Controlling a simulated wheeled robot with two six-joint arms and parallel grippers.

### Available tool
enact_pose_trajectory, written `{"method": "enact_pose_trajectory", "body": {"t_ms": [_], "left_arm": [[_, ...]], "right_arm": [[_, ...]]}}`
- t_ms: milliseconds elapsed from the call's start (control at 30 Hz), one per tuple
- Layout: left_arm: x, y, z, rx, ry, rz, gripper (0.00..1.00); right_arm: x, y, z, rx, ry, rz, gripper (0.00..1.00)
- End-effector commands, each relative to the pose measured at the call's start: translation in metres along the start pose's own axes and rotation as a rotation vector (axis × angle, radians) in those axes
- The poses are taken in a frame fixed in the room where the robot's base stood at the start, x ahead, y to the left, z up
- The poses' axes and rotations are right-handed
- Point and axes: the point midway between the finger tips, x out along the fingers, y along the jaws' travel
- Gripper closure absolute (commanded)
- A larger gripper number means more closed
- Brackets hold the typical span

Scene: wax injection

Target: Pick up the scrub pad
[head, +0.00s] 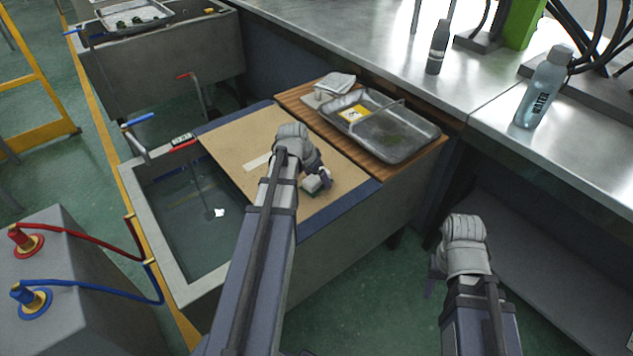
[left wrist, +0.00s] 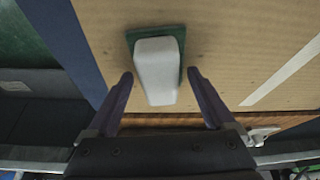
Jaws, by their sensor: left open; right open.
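The scrub pad (head: 315,184) is a small block with a pale body and a dark green layer. It lies on the tan board (head: 235,141) near the board's front edge. In the left wrist view the scrub pad (left wrist: 156,68) shows between and just beyond the fingertips. My left gripper (head: 318,176) is open over the pad, and its two fingers (left wrist: 160,76) stand apart on either side, with gaps to the pad. My right gripper (head: 433,274) is off to the right, over the floor, away from the pad.
A metal tray (head: 415,145) with a yellow card stands on the wooden slats behind the board, beside a folded white cloth (head: 336,82). The open sink basin (head: 160,168) lies left of the board. A water bottle (head: 543,88) stands on the steel counter (head: 465,85).

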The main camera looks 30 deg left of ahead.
Motion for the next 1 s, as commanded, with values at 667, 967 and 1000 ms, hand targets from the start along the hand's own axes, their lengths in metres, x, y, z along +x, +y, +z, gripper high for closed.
{"method": "enact_pose_trajectory", "body": {"t_ms": [667,967,1000], "left_arm": [[0.0027,0.0000,0.0011,0.000,0.000,0.000,0.37],[0.0027,0.0000,0.0011,0.000,0.000,0.000,0.71],[0.0027,0.0000,0.0011,0.000,0.000,0.000,0.76]], "right_arm": [[0.0029,-0.0003,-0.0002,0.000,0.000,0.000,0.50],[0.0029,-0.0003,-0.0002,0.000,0.000,0.000,0.50],[0.0029,-0.0003,-0.0002,0.000,0.000,0.000,0.50]]}}
